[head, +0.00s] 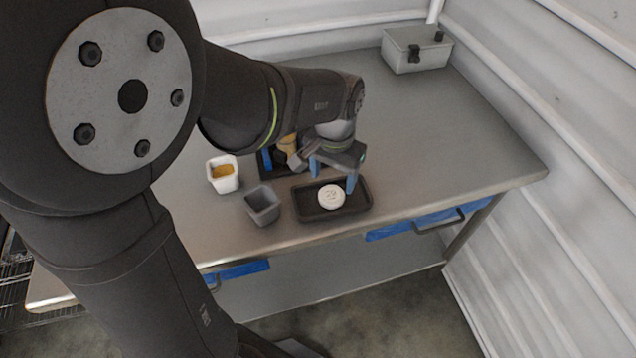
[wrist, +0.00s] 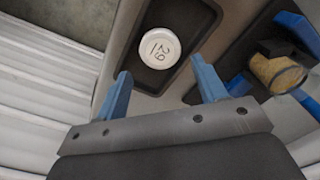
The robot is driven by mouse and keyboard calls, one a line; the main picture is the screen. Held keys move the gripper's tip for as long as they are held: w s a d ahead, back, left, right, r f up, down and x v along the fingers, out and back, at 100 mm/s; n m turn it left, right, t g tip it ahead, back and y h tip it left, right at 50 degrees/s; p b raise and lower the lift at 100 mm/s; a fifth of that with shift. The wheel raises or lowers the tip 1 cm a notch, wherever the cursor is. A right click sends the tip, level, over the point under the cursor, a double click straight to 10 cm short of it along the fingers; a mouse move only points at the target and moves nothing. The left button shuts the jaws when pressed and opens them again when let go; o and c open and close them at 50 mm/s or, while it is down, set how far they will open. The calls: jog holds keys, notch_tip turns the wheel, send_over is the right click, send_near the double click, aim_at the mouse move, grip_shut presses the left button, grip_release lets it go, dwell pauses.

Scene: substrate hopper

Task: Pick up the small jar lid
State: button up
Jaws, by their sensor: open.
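The small jar lid (head: 331,197) is a round white disc lying in a black tray (head: 300,213) near the table's front edge. In the wrist view the lid (wrist: 158,47) shows dark markings that look like "29" on its top. My gripper (head: 333,178) has blue fingers and is above the tray, close to the lid and on its far side. In the wrist view my gripper (wrist: 162,90) is open, its fingers spread apart, with nothing between the tips. The lid appears ahead of the gap between them, not touching either finger.
A second dark tray (head: 267,168) behind holds blue items and a tan cylinder (head: 288,144). A white cup with orange contents (head: 223,175) and a grey cup (head: 263,205) stand left of the lid's tray. A grey box (head: 416,50) is at the back right. The table's right side is clear.

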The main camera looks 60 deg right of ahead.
aim_at(332, 195)
notch_tip(332, 195, down, 6)
jog(key=shift+r, duration=0.1)
jog(key=c, duration=0.7)
